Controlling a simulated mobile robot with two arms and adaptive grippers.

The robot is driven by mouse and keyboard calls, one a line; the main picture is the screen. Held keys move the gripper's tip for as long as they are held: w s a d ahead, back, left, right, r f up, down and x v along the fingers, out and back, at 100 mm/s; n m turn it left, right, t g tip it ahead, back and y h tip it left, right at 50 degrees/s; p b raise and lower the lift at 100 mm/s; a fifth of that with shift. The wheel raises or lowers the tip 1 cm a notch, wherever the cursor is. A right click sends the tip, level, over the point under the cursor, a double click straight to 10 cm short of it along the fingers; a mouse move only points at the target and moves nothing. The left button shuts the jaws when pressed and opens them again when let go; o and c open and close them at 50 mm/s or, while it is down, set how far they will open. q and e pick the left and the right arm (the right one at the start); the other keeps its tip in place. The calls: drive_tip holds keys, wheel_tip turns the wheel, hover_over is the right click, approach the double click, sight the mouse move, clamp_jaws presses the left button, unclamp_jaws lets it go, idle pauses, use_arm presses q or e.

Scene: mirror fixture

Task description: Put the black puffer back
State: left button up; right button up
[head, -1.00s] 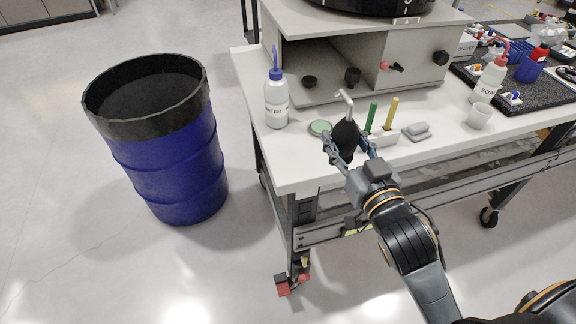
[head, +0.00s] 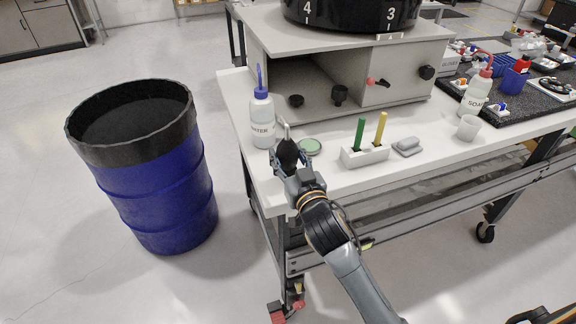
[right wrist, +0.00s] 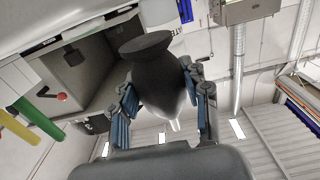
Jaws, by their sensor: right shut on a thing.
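The black puffer (head: 287,154) is a dark bulb with a pale nozzle, held near the left front corner of the white table (head: 330,186). My right gripper (head: 290,168) is shut on it. In the right wrist view the puffer (right wrist: 158,75) sits between the blue-padded fingers of my right gripper (right wrist: 160,105). In the head view the puffer is just in front of the water bottle (head: 262,122) and left of the round green-topped dish (head: 310,146). I cannot tell whether it touches the table.
A white holder (head: 364,156) with a green and a yellow stick stands right of the dish, beside a grey block (head: 407,147). A white cup (head: 468,127) and soap bottle (head: 474,98) are farther right. A grey cabinet (head: 392,80) stands behind. A blue barrel (head: 160,200) stands left on the floor.

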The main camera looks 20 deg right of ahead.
sight(291, 172)
wheel_tip(291, 172, down, 3)
drive_tip(key=shift+r, duration=0.2)
use_arm(q)
drive_tip(key=shift+w+d, duration=0.35)
drive_tip(key=shift+w, duration=0.1)
use_arm(e)
drive_tip(key=shift+f, duration=0.15)
drive_tip(key=shift+f, duration=0.2)
drive_tip(key=o, duration=0.7)
use_arm(q)
drive_tip(key=shift+s, duration=0.1)
use_arm(e)
drive_tip(key=shift+r, duration=0.1)
